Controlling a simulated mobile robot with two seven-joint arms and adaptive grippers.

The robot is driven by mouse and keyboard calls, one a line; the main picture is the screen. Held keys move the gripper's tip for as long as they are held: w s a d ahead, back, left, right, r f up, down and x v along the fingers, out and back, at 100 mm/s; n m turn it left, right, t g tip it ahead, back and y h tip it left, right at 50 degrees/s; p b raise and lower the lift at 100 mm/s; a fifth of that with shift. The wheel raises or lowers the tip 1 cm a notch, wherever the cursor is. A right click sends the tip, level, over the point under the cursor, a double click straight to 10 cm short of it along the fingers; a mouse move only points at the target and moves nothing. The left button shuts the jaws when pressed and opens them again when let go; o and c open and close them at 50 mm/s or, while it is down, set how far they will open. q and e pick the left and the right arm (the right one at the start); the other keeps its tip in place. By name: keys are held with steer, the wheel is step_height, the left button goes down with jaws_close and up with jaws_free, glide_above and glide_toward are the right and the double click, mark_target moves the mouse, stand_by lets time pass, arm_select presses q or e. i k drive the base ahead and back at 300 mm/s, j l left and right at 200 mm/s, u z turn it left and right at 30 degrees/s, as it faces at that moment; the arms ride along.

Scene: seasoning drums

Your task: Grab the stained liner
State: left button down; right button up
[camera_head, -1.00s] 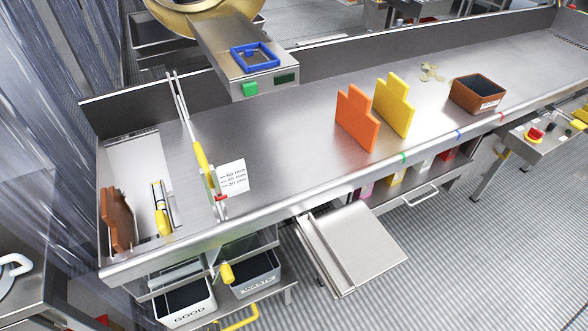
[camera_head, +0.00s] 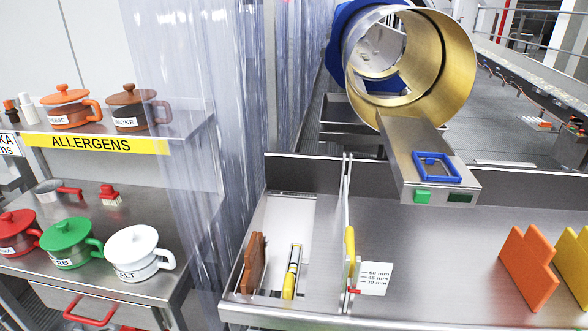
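Nothing in view can be clearly told as a stained liner. A brown tabbed plate (camera_head: 253,264) stands upright at the left end of the steel worktable (camera_head: 430,225). An orange tabbed plate (camera_head: 527,268) and a yellow tabbed plate (camera_head: 574,262) stand at the right, the yellow one cut by the picture edge. An open brass-coloured drum (camera_head: 448,55) is at the top, above a steel chute (camera_head: 408,150) with a blue frame (camera_head: 436,166). Neither of my grippers is in view.
A clear strip curtain (camera_head: 200,60) hangs left of the worktable. Lidded pots, such as a white one (camera_head: 138,255), stand on a bench and the allergens shelf (camera_head: 95,143). Yellow-handled tools (camera_head: 290,283) are at the worktable's left end. The table's middle is clear.

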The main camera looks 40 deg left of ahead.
mark_target(254, 256)
steer(key=u, duration=1.55)
